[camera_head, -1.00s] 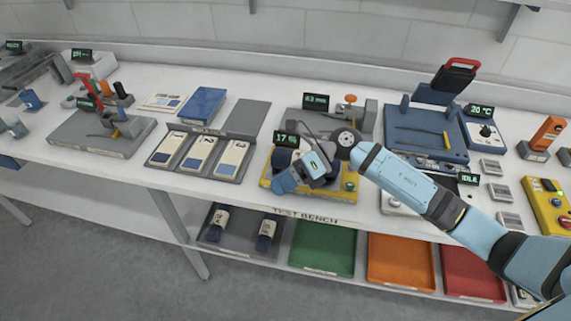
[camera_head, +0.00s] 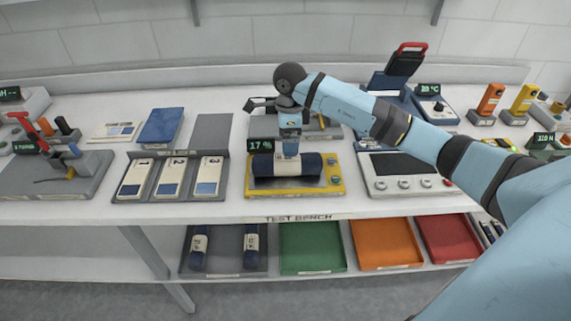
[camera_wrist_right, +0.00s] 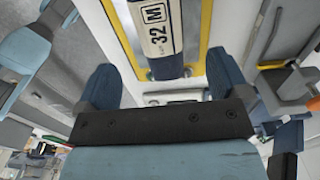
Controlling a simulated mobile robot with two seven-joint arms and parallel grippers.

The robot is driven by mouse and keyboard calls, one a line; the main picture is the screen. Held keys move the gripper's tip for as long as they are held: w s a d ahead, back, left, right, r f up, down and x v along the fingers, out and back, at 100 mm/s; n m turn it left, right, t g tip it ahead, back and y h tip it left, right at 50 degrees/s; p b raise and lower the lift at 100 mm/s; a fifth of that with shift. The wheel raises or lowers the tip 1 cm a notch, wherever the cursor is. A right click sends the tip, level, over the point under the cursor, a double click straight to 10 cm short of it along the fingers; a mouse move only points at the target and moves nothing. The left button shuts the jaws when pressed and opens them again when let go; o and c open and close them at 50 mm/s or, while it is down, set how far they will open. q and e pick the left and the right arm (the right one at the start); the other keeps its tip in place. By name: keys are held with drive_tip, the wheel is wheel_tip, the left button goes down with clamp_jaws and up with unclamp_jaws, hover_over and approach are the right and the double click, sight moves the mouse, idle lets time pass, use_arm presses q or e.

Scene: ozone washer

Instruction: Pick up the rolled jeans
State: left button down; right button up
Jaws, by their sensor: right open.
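The rolled jeans, a dark navy roll with a cream band (camera_head: 312,163), lie across the yellow-framed scale (camera_head: 262,187) on the bench. My right gripper (camera_head: 290,150) points down just above the middle of the roll and partly hides it. In the right wrist view the roll (camera_wrist_right: 158,40) shows its "32 M" label ahead of my right gripper (camera_wrist_right: 163,65). The two fingers are wide apart with nothing between them. I cannot tell the exact gap to the roll. My left gripper is not in view.
A display reading 17 (camera_head: 260,147) stands behind the roll's left end. A grey device is behind the scale. A tray of labelled cards (camera_head: 127,195) is left; a white panel (camera_head: 372,190) is right. The lower shelf holds two more rolls (camera_head: 199,248) and coloured trays (camera_head: 312,268).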

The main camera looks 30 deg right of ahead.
sight(287, 163)
drive_tip(key=f, duration=0.3)
drive_tip(key=f+p, duration=0.1)
drive_tip(key=f, duration=0.5)
drive_tip(key=shift+a+f+p, duration=0.2)
drive_tip(key=shift+a+p, duration=0.1)
drive_tip(key=shift+a, duration=0.05)
drive_tip(key=c, duration=1.1)
drive_tip(key=shift+c, duration=1.1)
drive_tip(key=shift+r, duration=0.15)
